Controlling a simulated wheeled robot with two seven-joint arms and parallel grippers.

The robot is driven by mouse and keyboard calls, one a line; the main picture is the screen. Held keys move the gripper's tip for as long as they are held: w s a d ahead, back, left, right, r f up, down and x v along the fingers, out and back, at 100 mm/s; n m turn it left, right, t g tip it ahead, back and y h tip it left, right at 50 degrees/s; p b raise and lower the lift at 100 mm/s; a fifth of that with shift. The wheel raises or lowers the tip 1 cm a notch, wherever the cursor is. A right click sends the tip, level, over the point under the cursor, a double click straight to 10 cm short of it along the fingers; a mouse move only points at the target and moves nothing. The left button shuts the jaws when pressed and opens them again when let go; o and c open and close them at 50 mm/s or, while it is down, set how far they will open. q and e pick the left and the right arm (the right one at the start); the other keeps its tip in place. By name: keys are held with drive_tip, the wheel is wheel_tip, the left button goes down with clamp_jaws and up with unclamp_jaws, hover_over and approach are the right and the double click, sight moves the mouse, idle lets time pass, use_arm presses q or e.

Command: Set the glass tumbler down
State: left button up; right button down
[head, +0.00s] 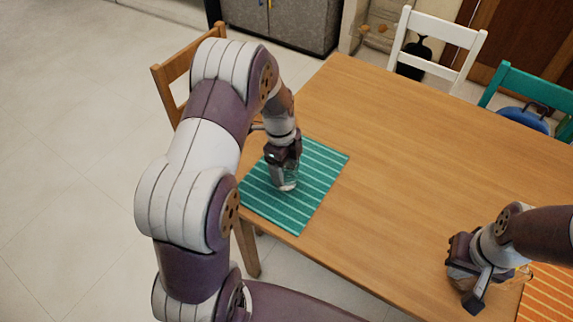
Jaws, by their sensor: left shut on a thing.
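My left gripper (284,165) points down over the green striped mat (316,171) on the wooden table. It is shut on the glass tumbler (287,184), which is clear and mostly hidden by the gripper. The tumbler is about upright, low over the mat; I cannot tell if its base touches the cloth. My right gripper (472,284) is low over the right front part of the table, beside the orange mat. Its fingers are partly hidden, so I cannot tell whether it is open or shut.
The wooden table (400,150) is clear between the two mats. An orange striped mat (549,293) lies at the right front corner. A wooden chair (172,90), a white chair (440,36) and a teal chair (525,84) stand around the table.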

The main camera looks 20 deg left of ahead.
use_arm(q)
drive_tip(key=shift+w+f, duration=0.1)
drive_tip(key=shift+f, duration=0.15)
drive_tip(key=o, duration=1.3)
drive_tip(key=shift+r, duration=0.45)
wheel_tip(320, 180, up, 11)
drive_tip(key=a, duration=0.1)
drive_tip(key=s+d+n, duration=0.2)
drive_tip(key=s+n, duration=0.3)
drive_tip(key=n, duration=0.1)
drive_tip(key=s+d+n+t+y, duration=0.1)
drive_tip(key=s+d+n, duration=0.1)
drive_tip(key=s+n, duration=0.3)
drive_tip(key=s+d+f+n, duration=0.1)
drive_tip(key=s+d+n, duration=0.1)
drive_tip(key=s+n, duration=0.3)
drive_tip(key=shift+s+n+t, duration=0.1)
drive_tip(key=shift+n+t, duration=0.2)
drive_tip(key=shift+n, duration=1.3)
